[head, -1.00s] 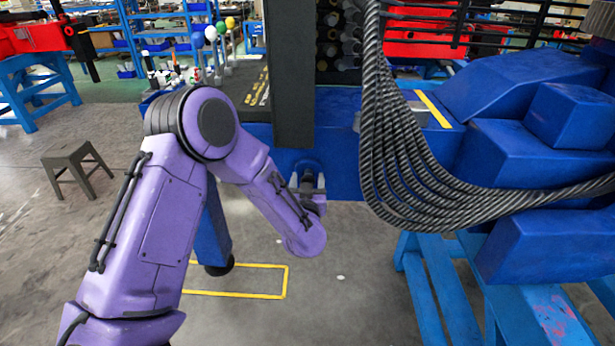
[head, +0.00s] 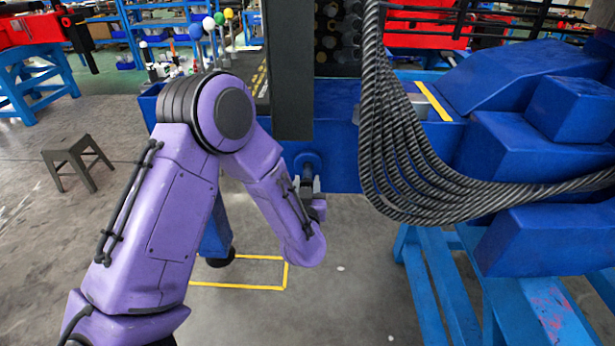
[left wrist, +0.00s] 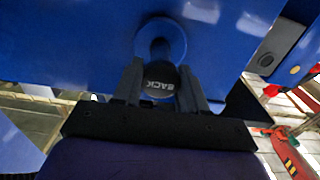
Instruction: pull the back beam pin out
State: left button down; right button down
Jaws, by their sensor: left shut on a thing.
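The back beam pin (left wrist: 160,78) has a dark round head marked "BACK" in the left wrist view. Its shaft stands out from a round blue collar (left wrist: 178,38) on the underside or face of the blue beam (left wrist: 80,40). My left gripper (left wrist: 162,88) has its two fingers on either side of the pin head and is shut on it. In the head view the left gripper (head: 307,187) is just below the collar (head: 307,161) on the blue beam (head: 340,165). The pin's inner end is hidden in the beam. My right gripper is not in view.
A bundle of dark cables (head: 385,150) hangs close to the right of the gripper. A dark upright post (head: 292,75) rises above the beam. Blue blocks on a blue stand (head: 440,290) are at the right. Floor below the gripper is clear, with a yellow outline (head: 240,287).

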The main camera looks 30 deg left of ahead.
pick_arm(q)
jog(key=shift+f, duration=0.1)
jog(key=c, duration=0.7)
grip_release()
jog(key=shift+d, duration=0.1)
jog(key=shift+s, duration=0.15)
jog(key=shift+s+d, duration=0.1)
jog(key=b+v, duration=0.2)
jog(key=v, duration=0.8)
jog(key=shift+s+b, duration=0.2)
jog(key=shift+b, duration=0.2)
